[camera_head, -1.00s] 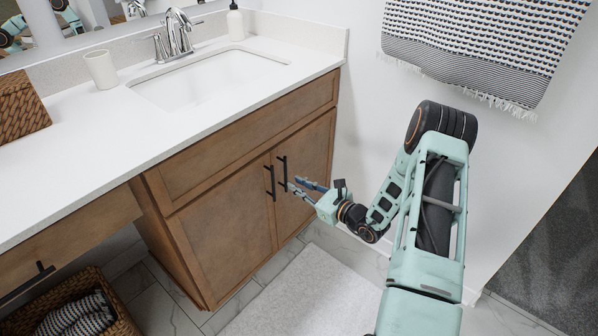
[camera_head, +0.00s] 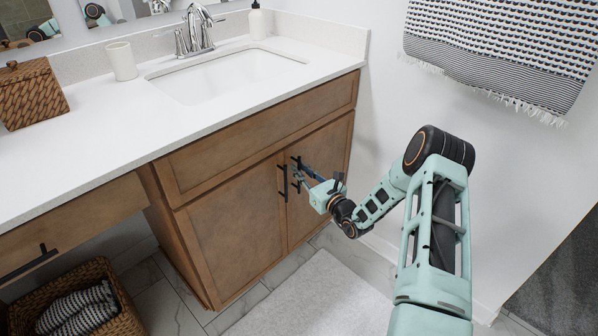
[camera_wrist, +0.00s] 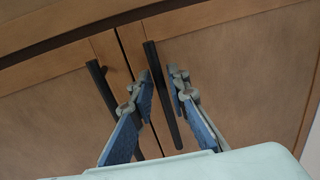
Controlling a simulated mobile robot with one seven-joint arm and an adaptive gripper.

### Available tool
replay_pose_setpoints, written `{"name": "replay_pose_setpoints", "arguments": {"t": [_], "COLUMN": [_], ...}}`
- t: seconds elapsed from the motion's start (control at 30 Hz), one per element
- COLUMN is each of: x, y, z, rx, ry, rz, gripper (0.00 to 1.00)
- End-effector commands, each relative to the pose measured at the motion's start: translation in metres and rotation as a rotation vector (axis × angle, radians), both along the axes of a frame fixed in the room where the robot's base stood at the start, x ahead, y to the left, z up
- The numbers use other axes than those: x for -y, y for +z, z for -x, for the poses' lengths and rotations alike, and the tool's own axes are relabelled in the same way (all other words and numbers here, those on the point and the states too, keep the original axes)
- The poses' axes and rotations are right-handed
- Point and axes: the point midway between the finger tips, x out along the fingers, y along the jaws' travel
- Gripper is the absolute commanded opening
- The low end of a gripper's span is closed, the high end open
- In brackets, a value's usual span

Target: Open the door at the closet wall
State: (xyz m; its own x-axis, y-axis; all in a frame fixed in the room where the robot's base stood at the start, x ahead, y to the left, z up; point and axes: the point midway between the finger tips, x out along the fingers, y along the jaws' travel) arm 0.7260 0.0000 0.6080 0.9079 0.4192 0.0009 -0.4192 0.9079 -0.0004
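The wooden vanity cabinet has a left door (camera_head: 232,220) and a right door (camera_head: 328,143), the right one beside the white wall. Both look closed. Each has an upright black bar handle near the middle seam: the left handle (camera_head: 282,183) and the right handle (camera_wrist: 166,100). My gripper (camera_head: 300,174) is at the right handle. In the wrist view, the blue-padded fingers of my gripper (camera_wrist: 161,82) are apart, one on each side of the right handle. Gaps show beside the bar; firm contact cannot be seen. In the head view, the fingertips partly cover this handle.
The white countertop (camera_head: 130,140) with its sink (camera_head: 225,75) juts above the doors. A wall (camera_head: 385,100) with a hanging towel (camera_head: 490,60) stands at the right. A bath mat (camera_head: 310,295) lies before the cabinet. A wicker basket (camera_head: 125,322) is at lower left.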

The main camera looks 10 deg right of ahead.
Motion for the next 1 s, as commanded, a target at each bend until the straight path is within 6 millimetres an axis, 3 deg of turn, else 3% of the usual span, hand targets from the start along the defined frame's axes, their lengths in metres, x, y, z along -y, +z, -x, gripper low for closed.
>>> {"name": "replay_pose_setpoints", "arguments": {"t": [0.37,0.53,1.0], "x": [-0.0033,-0.0033,-0.0021], "y": [0.0002,0.0001,-0.0002], "z": [-0.0074,-0.0072,-0.0057], "rx": [-0.001,-0.001,-0.001], "ry": [-0.001,0.000,0.004], "rz": [0.000,0.000,0.000], "gripper": [0.15,0.00,0.00]}}
